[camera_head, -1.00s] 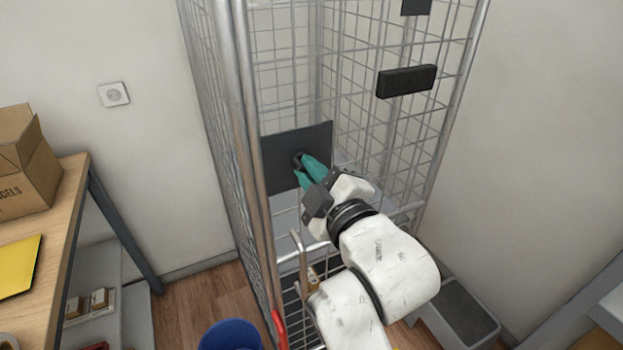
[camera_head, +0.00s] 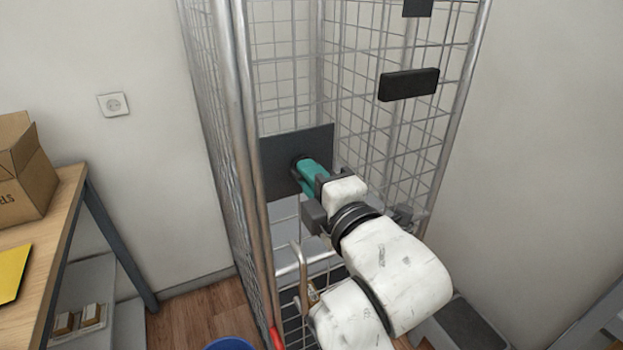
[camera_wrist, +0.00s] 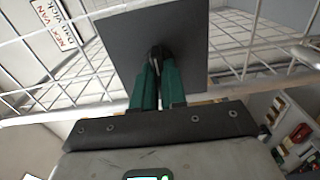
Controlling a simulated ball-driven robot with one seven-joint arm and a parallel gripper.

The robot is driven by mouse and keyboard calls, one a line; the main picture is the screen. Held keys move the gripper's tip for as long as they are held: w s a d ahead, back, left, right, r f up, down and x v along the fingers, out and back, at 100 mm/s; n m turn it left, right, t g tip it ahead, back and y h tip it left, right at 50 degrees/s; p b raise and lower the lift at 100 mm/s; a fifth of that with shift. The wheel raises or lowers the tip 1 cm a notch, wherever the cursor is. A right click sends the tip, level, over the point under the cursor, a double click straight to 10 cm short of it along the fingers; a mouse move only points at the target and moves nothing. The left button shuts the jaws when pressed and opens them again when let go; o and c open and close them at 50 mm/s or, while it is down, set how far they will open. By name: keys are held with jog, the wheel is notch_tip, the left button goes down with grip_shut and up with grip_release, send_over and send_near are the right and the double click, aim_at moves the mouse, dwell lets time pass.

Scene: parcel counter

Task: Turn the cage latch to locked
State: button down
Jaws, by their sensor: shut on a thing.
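The cage latch is a small black knob (camera_head: 298,161) on a dark square plate (camera_head: 318,143) at the front of the wire cage. My gripper (camera_head: 303,165) reaches it from the lower right with its teal fingers. The fingers are closed on the knob, and their tips hide most of it. In the wrist view, my gripper (camera_wrist: 157,66) has both green fingers against the black latch knob (camera_wrist: 158,51), in front of the plate (camera_wrist: 120,40). No lock marking can be read on the plate.
The cage's metal post (camera_head: 243,130) stands close on the left. A black block (camera_head: 407,84) is on the mesh at upper right. A table with a cardboard box (camera_head: 25,185) is at left. A blue bin (camera_head: 230,344) is at the bottom.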

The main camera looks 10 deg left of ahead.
dwell(0.3)
jog(key=c, duration=1.2)
grip_release()
jog(key=b+v, duration=0.1)
jog(key=v, duration=0.9)
jog(key=shift+s+d+b, duration=0.25)
jog(key=shift+s+b, duration=0.05)
